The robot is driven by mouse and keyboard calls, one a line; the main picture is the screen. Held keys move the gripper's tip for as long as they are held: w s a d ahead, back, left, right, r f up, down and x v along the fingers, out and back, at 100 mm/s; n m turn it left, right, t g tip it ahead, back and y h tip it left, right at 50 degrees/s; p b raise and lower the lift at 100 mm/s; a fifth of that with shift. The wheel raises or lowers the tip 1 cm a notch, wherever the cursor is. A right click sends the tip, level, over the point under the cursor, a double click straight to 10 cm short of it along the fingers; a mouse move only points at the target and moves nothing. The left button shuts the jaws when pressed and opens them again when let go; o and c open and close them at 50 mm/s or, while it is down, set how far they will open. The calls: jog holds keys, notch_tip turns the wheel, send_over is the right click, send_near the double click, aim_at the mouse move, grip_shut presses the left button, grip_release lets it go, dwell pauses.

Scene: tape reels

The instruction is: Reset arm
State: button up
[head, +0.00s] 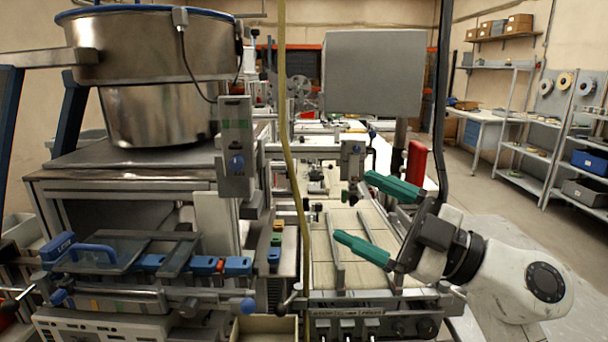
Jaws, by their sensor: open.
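My gripper (352,207) has two green fingers and shows at the centre right in the head view. The fingers point left and are spread apart, with nothing between them. My white and black arm reaches in from the lower right. The gripper appears in front of the machine's pale slatted bed (362,235). I cannot tell how far it is from the bed.
A large steel bowl (150,60) stands on a machine at the left. A grey box panel (375,72) and a yellow hose (283,130) are near the centre. Shelves (530,150) with tape reels (565,81) stand at the right, beyond open floor.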

jog(key=w+d+f+m+t+h+b, duration=0.1)
jog(key=w+d+m+t+h, duration=0.1)
jog(key=d+m+t+h, duration=1.25)
jog(key=s+d+f+m+g+h, duration=0.1)
jog(key=d+f+m+g+h, duration=0.2)
jog(key=f, duration=0.4)
jog(key=s+d+f+m+g+h+b, duration=0.1)
jog(key=d+f+m+h, duration=0.15)
jog(key=f+m, duration=0.3)
jog(key=s+d+f+m+g+h, duration=0.1)
jog(key=d+f+m+g+h, duration=0.2)
jog(key=f, duration=0.4)
jog(key=s+a+f+n+g+b, duration=0.1)
jog(key=s+f+g, duration=0.4)
jog(key=f, duration=0.5)
jog(key=s+f+g, duration=0.3)
jog(key=s+f, duration=0.4)
jog(key=f, duration=0.3)
jog(key=s+a+f+n+g+y, duration=0.1)
jog(key=s+f+g+y, duration=0.1)
jog(key=s+f, duration=0.3)
jog(key=s+a+f+n+g+y, duration=0.1)
jog(key=s+f+g, duration=0.4)
jog(key=s, duration=0.8)
jog(key=shift+s+a+f+n+y+b, duration=0.45)
jog(key=shift+a+n, duration=0.2)
jog(key=shift+n, duration=0.15)
jog(key=shift+g, duration=0.25)
